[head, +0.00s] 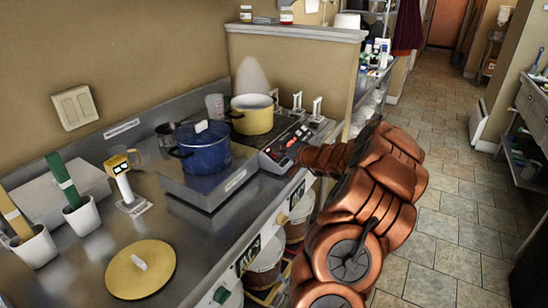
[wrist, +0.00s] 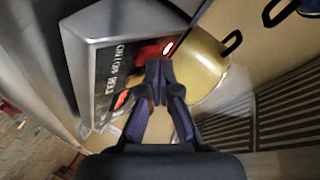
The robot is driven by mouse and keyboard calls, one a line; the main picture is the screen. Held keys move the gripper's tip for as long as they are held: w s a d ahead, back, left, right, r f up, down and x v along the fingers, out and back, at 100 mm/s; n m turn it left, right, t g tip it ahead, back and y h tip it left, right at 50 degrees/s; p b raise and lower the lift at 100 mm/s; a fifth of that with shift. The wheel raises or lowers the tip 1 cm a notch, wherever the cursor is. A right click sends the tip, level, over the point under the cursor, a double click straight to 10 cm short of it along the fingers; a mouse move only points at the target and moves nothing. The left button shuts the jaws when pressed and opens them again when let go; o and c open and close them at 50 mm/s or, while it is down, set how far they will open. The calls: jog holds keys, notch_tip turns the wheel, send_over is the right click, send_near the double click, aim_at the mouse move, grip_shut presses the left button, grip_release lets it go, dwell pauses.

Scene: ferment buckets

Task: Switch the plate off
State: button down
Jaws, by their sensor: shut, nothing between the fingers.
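The steel plate (head: 213,192) sits on the counter, with a blue pot (head: 203,150) on it. Its dark control panel (head: 283,138) is at the right end, and the panel also shows in the wrist view (wrist: 112,62), tilted, with white lettering. One red switch (wrist: 148,54) is just beyond my fingertips, and a second red spot (wrist: 121,99) is left of them. My gripper (wrist: 158,72) is shut and empty, its tips over the panel edge close to the red switch. I cannot tell whether they touch. In the head view my gripper (head: 295,152) reaches the panel from the right.
A yellow pot (head: 252,114) stands behind the blue pot and appears beside my fingers in the wrist view (wrist: 204,66). Tiled floor (head: 450,190) lies open at right.

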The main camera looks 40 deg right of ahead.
jog(key=shift+w+f, duration=0.1)
jog(key=shift+f, duration=0.05)
dwell(0.3)
jog(key=shift+s+r, duration=0.45)
jog(key=shift+r, duration=0.4)
jog(key=shift+d+r, duration=0.1)
jog(key=shift+s+d+r+p, duration=0.2)
jog(key=shift+s+r, duration=0.25)
jog(key=shift+r, duration=0.4)
jog(key=shift+s+d+r+p, duration=0.1)
jog(key=shift+s+r+p, duration=0.2)
jog(key=shift+s+r, duration=0.35)
jog(key=shift+s+d+r+p, duration=0.1)
jog(key=shift+s+r+p, duration=0.2)
jog(key=shift+r, duration=0.7)
